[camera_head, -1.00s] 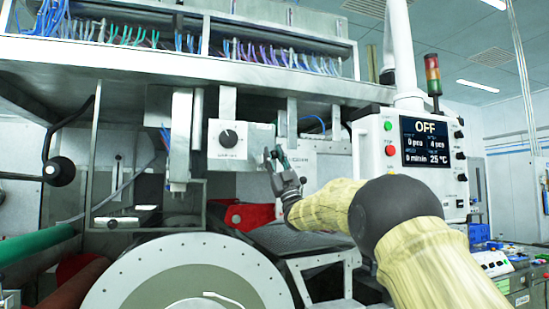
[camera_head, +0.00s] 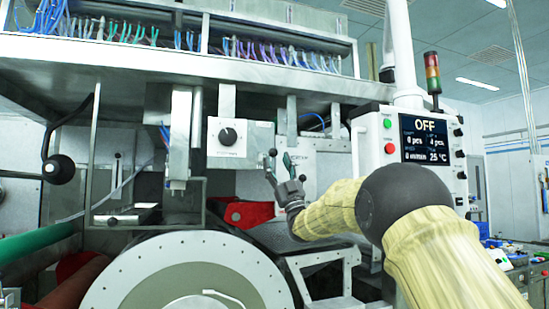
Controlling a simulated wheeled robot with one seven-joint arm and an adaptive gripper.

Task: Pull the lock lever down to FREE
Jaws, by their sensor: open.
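A small dark green lever (camera_head: 288,160), which looks like the lock lever, stands at a light plate (camera_head: 303,165) right of the dial box. Its lettering is too small to read. My gripper (camera_head: 280,168) is at the lever, coming from the lower right, with its fingers open. One dark finger shows left of the lever. The fingers cover part of the lever, and I cannot tell whether they touch it.
A box with a black dial (camera_head: 228,137) hangs to the left. A control panel (camera_head: 416,146) reading OFF stands to the right. A large pale drum (camera_head: 190,270) lies below. A black ball-ended handle (camera_head: 60,170) is at far left.

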